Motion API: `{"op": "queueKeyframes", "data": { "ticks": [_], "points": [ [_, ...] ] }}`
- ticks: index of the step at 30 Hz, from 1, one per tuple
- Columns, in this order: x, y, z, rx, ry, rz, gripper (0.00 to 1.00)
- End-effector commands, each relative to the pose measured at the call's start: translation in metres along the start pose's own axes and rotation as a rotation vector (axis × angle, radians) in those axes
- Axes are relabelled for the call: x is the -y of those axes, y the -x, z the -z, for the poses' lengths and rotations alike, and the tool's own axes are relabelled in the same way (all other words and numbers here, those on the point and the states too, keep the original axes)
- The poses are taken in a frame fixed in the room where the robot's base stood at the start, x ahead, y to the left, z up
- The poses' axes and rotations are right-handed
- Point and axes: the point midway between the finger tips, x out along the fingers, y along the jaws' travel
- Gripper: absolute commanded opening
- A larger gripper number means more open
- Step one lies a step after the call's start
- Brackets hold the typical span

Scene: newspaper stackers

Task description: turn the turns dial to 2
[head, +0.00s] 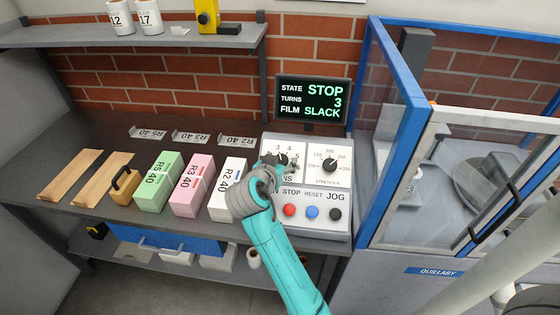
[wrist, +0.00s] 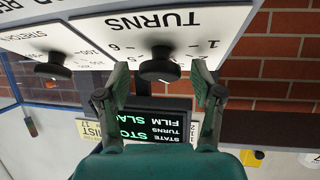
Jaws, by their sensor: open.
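The turns dial (head: 283,158) is a black knob on a white panel of the control box, partly hidden by my arm in the head view. In the wrist view, which is upside down, the dial (wrist: 160,70) sits under the word TURNS with numbers around it. My gripper (head: 273,166) is open at the dial. In the wrist view its two fingers (wrist: 160,82) stand on either side of the knob, with a gap visible on both sides. The display (head: 312,101) reads STATE STOP, TURNS 3, FILM SLACK.
The stretch dial (head: 329,165) is close to the right. Red (head: 289,210), blue (head: 312,212) and black (head: 335,214) buttons sit below. Green (head: 158,182), pink (head: 195,185) and white (head: 228,189) boxes stand left. A blue-framed enclosure (head: 398,120) rises to the right.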

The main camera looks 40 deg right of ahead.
Motion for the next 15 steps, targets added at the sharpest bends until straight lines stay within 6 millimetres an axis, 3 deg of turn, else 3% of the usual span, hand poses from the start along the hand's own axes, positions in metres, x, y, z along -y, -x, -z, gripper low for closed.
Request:
{"op": "queueKeyframes", "data": {
  "ticks": [5,12,15],
  "points": [
    [0.0001,0.0001,0.0001,0.0,0.0,0.0,0.66],
    [0.0001,0.0002,0.0,0.0,0.0,0.0,0.09],
    [0.0001,0.0002,0.0,0.0,0.001,0.0,0.08]
  ]
}}
